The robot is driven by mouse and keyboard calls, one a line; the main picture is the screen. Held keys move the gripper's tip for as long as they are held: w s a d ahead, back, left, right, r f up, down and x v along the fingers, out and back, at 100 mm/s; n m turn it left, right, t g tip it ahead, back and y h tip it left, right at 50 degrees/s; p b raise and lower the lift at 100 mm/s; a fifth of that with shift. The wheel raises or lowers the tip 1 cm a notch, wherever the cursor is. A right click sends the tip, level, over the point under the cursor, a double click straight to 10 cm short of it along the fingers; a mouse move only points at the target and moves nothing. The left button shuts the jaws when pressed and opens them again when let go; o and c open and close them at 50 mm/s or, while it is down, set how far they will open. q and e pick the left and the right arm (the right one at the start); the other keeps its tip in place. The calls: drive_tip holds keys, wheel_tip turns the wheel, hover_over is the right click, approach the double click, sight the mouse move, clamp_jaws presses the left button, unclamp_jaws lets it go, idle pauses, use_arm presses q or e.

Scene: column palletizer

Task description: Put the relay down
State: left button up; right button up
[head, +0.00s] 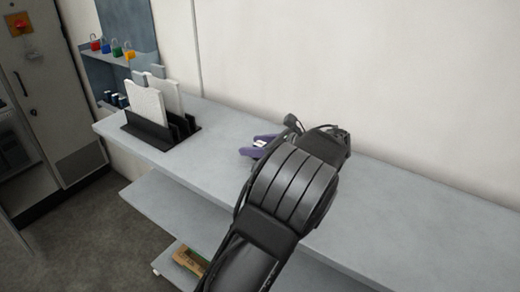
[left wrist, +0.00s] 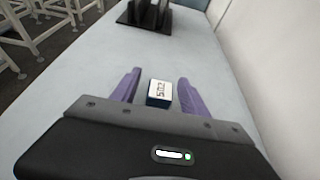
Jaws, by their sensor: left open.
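The relay (left wrist: 159,92) is a small block with a white, dark-lettered top and a dark blue side. In the left wrist view it stands on the grey bench top between the two purple fingers of my left gripper (left wrist: 158,92). A gap shows between the relay and the finger on each side. In the head view my left gripper (head: 259,146) is low over the bench, and the relay's pale top (head: 260,143) shows between its fingers. My arm hides part of the bench there. My right gripper is in neither view.
A black rack (head: 150,134) with upright white panels stands at the left end of the bench (head: 205,170). The wall runs along the back. Coloured padlocks (head: 117,50) hang at the far left. The bench right of my arm is clear.

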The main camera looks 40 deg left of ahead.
use_arm(q)
drive_tip(key=shift+a+f, duration=0.25)
drive_tip(key=shift+a, duration=0.4)
drive_tip(key=shift+c, duration=0.3)
clamp_jaws()
